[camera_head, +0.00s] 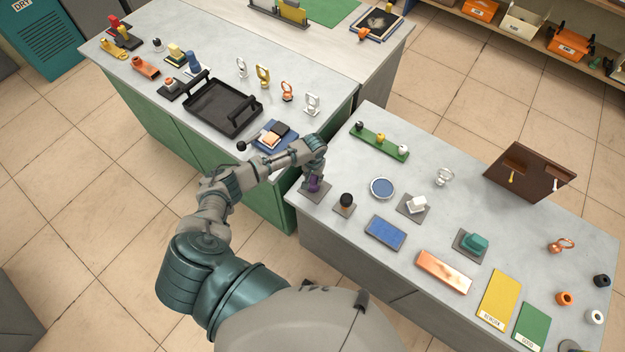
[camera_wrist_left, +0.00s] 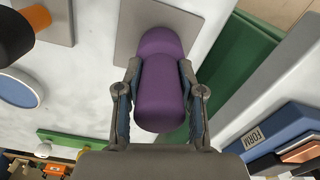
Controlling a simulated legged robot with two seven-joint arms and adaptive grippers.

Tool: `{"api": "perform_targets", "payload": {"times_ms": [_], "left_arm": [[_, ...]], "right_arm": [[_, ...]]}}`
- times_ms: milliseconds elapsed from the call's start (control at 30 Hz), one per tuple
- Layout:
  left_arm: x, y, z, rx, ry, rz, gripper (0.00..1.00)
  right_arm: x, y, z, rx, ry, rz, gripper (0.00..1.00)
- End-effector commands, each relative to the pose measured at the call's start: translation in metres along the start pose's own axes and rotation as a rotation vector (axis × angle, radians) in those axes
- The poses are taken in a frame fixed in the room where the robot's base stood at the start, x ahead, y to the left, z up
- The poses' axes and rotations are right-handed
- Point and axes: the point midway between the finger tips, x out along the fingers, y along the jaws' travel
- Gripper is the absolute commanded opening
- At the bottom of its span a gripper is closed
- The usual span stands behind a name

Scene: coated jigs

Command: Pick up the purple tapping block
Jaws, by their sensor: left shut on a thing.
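The purple tapping block (camera_head: 315,183) is at the left corner of the right-hand counter, by a grey square plate (camera_head: 318,194). My left gripper (camera_head: 315,170) reaches down over it from the left. In the left wrist view the purple block (camera_wrist_left: 160,85) fills the space between the two fingers of my left gripper (camera_wrist_left: 158,100), which are shut on its sides. The grey plate (camera_wrist_left: 130,30) shows behind the block there. Whether the block touches the plate I cannot tell. My right gripper is not in view.
A black-knobbed piece on a plate (camera_head: 345,202) stands close to the right. A blue round dish (camera_head: 382,187), a blue pad (camera_head: 385,232) and a green rack (camera_head: 379,145) lie beyond. A gap separates this counter from the left one, with a black tray (camera_head: 222,107).

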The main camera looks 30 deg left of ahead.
Motion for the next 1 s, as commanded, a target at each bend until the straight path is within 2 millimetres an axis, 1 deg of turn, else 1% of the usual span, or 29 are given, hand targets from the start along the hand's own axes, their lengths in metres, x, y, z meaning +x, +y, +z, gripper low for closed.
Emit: {"api": "perform_targets", "payload": {"times_ms": [33, 167, 300, 400, 567, 733, 800, 900, 1000], "left_arm": [[0.004, 0.003, 0.005, 0.004, -0.01, 0.003, 0.0], [-0.003, 0.003, 0.004, 0.006, -0.011, 0.01, 0.0], [-0.019, 0.001, 0.003, 0.006, -0.006, 0.013, 0.0], [-0.034, -0.001, 0.004, 0.007, -0.005, 0.015, 0.0], [-0.036, 0.001, 0.041, 0.01, -0.008, 0.014, 0.0], [-0.041, 0.004, 0.088, 0.01, -0.008, 0.013, 0.0], [-0.043, 0.006, 0.107, 0.009, -0.007, 0.012, 0.0], [-0.046, 0.009, 0.129, 0.008, -0.007, 0.011, 0.0], [-0.048, 0.01, 0.146, 0.007, -0.006, 0.01, 0.0]], "right_arm": [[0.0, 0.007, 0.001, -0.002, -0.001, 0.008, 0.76], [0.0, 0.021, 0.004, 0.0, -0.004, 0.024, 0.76], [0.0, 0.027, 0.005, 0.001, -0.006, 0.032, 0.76], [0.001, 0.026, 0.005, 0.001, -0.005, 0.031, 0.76], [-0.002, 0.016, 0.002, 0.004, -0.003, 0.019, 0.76], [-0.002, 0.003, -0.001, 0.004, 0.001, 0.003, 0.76], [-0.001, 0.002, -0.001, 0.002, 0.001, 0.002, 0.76], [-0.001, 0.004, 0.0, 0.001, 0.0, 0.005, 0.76], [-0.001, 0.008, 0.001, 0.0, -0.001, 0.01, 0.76]]}}
